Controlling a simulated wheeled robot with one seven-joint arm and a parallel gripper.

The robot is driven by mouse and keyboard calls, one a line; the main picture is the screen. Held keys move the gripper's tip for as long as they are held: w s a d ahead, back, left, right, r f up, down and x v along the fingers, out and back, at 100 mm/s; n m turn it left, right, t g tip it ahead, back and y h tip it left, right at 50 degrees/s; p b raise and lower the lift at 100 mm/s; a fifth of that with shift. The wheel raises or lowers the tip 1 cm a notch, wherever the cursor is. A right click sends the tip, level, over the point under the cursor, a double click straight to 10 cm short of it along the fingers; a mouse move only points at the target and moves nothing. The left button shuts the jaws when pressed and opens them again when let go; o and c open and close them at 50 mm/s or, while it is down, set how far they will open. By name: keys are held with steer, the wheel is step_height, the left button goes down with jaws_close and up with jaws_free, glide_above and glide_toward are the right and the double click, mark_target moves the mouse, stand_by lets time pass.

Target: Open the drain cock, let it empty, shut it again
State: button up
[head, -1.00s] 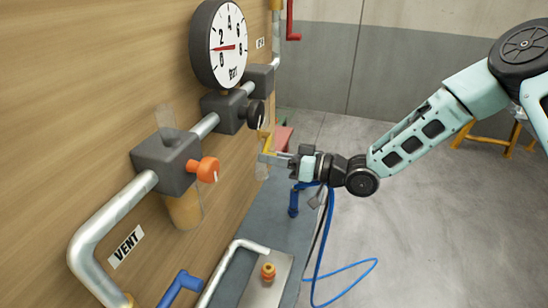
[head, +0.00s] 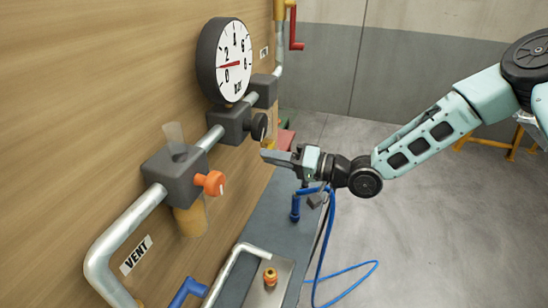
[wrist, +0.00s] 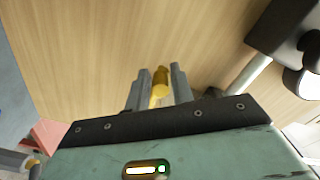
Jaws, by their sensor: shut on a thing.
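A yellow handle (wrist: 160,80), which I take to be the drain cock, stands between the two grey fingers in the wrist view. My gripper (wrist: 158,88) is shut on it. In the head view my gripper (head: 276,156) reaches left to the wooden panel, and only a bit of yellow shows above its fingers. The rest of the cock and its outlet are hidden there. A cup with amber content (head: 190,219) hangs under the dark block at left; I cannot tell whether its level changes. The gauge (head: 233,66) needle points between 0 and 2.
An orange knob (head: 210,183) and a black knob (head: 258,127) stick out from the pipe blocks, left of my gripper. A blue hose (head: 325,245) hangs to the floor. Free floor lies right.

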steer(key=shift+w+r, duration=0.2)
steer(key=shift+r, duration=0.1)
steer(key=o, duration=0.8)
steer(key=shift+f, duration=0.1)
steer(key=shift+s, duration=0.1)
steer(key=shift+d+f, duration=0.1)
steer(key=b+v, duration=0.4)
steer(key=v, duration=1.3)
steer(key=shift+d, duration=0.15)
